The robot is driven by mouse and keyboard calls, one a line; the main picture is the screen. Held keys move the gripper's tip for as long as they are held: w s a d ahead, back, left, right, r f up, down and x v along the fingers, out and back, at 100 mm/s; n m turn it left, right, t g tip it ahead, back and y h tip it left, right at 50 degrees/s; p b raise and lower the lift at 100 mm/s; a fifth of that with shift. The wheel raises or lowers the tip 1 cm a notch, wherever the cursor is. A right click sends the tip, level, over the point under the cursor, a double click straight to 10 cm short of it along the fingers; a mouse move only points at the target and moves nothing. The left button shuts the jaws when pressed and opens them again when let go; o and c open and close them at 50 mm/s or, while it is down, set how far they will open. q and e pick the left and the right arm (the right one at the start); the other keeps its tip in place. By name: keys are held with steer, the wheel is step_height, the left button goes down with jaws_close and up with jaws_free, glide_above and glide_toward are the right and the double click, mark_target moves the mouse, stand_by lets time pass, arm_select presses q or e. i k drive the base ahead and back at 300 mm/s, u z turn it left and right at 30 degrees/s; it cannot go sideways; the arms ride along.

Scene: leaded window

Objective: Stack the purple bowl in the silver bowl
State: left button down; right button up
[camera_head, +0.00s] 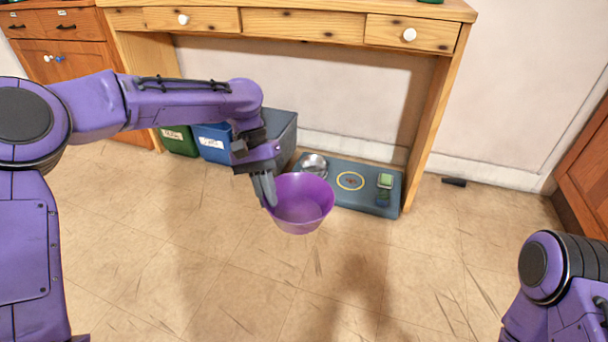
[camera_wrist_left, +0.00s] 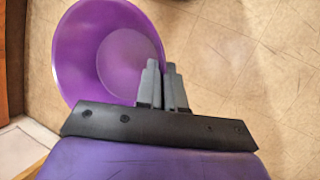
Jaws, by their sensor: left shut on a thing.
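The purple bowl (camera_head: 300,205) is a wide, empty, flared bowl held in front of the desk. My left gripper (camera_head: 267,192) is shut on its left rim. In the left wrist view the bowl (camera_wrist_left: 105,50) hangs beside the fingertips (camera_wrist_left: 162,80), its inside showing. The silver bowl (camera_head: 314,163) is small and shiny. It sits at the left end of the grey-blue mat (camera_head: 335,190) under the desk, just behind the purple bowl in the head view, partly hidden by it. My right gripper is out of view; only part of my right arm shows at lower right.
A wooden desk (camera_head: 300,24) stands over the mat. Green (camera_head: 180,140), blue (camera_head: 214,140) and dark grey bins (camera_head: 281,128) stand left of the mat. A black object (camera_head: 454,182) lies on the floor. The front floor is clear.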

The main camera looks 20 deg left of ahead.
mark_target(314, 170)
steer(key=u, duration=0.45)
steer(key=i, duration=1.5)
steer(key=z, duration=0.5)
